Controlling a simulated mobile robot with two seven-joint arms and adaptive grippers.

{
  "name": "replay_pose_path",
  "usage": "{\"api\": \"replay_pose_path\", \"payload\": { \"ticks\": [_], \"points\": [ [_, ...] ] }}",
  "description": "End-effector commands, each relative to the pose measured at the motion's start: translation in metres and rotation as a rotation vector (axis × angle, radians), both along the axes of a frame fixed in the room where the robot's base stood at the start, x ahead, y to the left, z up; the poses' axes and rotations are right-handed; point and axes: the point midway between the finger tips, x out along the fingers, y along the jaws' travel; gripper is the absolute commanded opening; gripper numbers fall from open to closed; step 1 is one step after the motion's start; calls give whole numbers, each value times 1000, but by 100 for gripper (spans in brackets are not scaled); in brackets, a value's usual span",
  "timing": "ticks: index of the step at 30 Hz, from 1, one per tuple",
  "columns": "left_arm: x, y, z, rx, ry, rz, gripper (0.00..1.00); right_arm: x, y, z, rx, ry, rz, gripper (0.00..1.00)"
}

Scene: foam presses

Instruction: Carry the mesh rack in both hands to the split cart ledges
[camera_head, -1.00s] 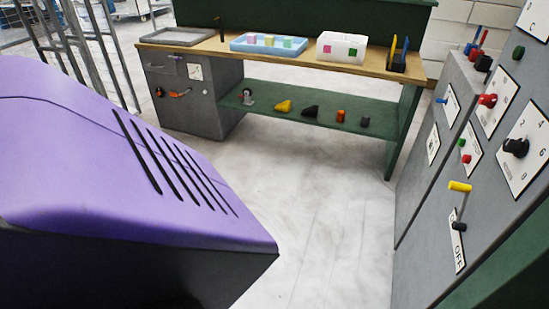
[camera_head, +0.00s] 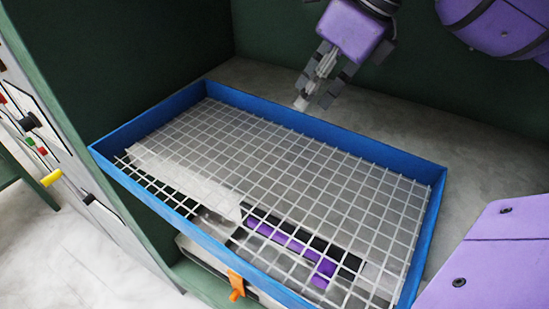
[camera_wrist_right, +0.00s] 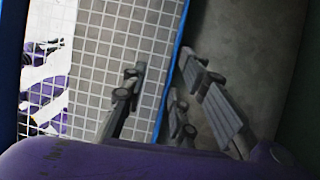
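The mesh rack is a pale wire grid (camera_head: 300,165) in a blue frame (camera_head: 415,165), inside a dark green bay in the head view. In the right wrist view its grid (camera_wrist_right: 100,60) fills the left side, with the blue rim (camera_wrist_right: 176,50) running down the middle. My right gripper (camera_head: 315,90) is above the rack's far rim. In the wrist view its spread fingers show on either side of the rim, and nothing is visibly clamped. I cannot make out my left gripper. The split cart ledges are not identifiable.
Green walls (camera_head: 130,60) enclose the rack at left and back. Bare grey surface (camera_head: 440,110) lies behind it. An orange catch (camera_head: 236,284) sits at the near edge.

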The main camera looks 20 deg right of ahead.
Motion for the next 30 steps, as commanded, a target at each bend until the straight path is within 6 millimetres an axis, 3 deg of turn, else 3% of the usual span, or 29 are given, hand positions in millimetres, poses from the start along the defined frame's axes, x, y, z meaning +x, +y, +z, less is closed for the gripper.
{"api": "replay_pose_path", "payload": {
  "ticks": [6,21,30],
  "points": [
    [6,-11,5,-19,-32,-12,0,6,-15,-6,-81,-18,-31,27],
    [9,-14,13,-25,-36,-14,0,26,5,-62,-80,-20,-31,27],
    [9,-15,13,-26,-35,-14,0,29,7,-69,-80,-20,-30,27]
  ]
}}
